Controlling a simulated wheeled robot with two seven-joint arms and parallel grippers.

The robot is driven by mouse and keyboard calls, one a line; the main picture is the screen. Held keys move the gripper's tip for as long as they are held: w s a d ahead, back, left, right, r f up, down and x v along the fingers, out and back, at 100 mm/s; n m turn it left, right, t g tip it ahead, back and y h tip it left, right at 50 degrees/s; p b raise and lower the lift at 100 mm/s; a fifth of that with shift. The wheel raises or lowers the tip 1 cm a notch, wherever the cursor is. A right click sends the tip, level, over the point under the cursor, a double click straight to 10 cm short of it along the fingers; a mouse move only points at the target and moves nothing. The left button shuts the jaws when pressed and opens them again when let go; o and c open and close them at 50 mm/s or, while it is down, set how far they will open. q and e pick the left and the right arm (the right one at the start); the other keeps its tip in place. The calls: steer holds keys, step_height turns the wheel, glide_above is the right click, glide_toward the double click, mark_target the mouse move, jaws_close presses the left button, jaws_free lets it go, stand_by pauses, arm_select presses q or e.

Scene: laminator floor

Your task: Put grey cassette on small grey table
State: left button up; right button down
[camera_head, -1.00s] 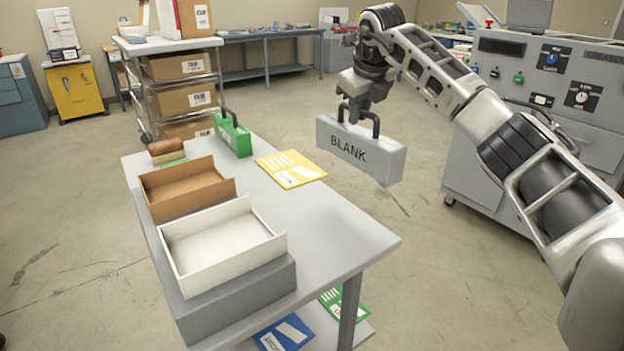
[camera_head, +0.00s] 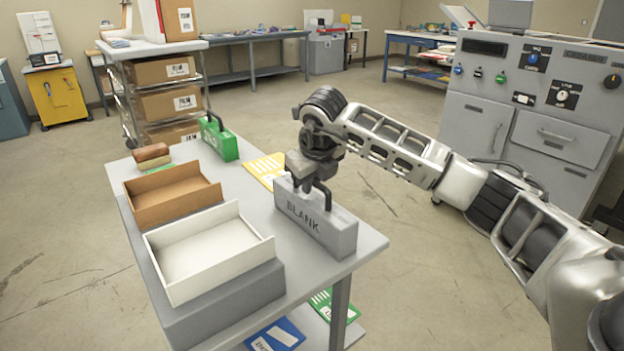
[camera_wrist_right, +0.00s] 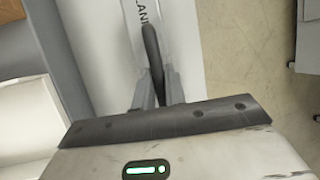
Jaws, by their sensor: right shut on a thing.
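The grey cassette (camera_head: 315,218), marked BLANK, is at the right side of the small grey table (camera_head: 345,252) in the head view. It looks upright; I cannot tell whether its base touches the tabletop or hovers just above it. My right gripper (camera_head: 314,184) is shut on the cassette's dark handle from above. In the right wrist view the handle (camera_wrist_right: 152,50) runs between the fingers (camera_wrist_right: 157,92), with the pale cassette top below. My left gripper is not in view.
A white tray (camera_head: 255,246), a brown tray (camera_head: 207,193), a green cassette (camera_head: 222,138) and a brown-topped brush or block (camera_head: 151,153) stand on the table. A yellow card (camera_head: 262,168) lies behind the grey cassette. The table's front right corner is bare.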

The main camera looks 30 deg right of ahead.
steer(key=c, duration=1.5)
jaws_free()
steer(key=shift+o, duration=0.2)
steer(key=shift+r, duration=0.2)
steer(key=v, duration=1.1)
steer(key=shift+s+r, duration=0.2)
steer(key=shift+r, duration=0.1)
steer(key=shift+a, duration=0.1)
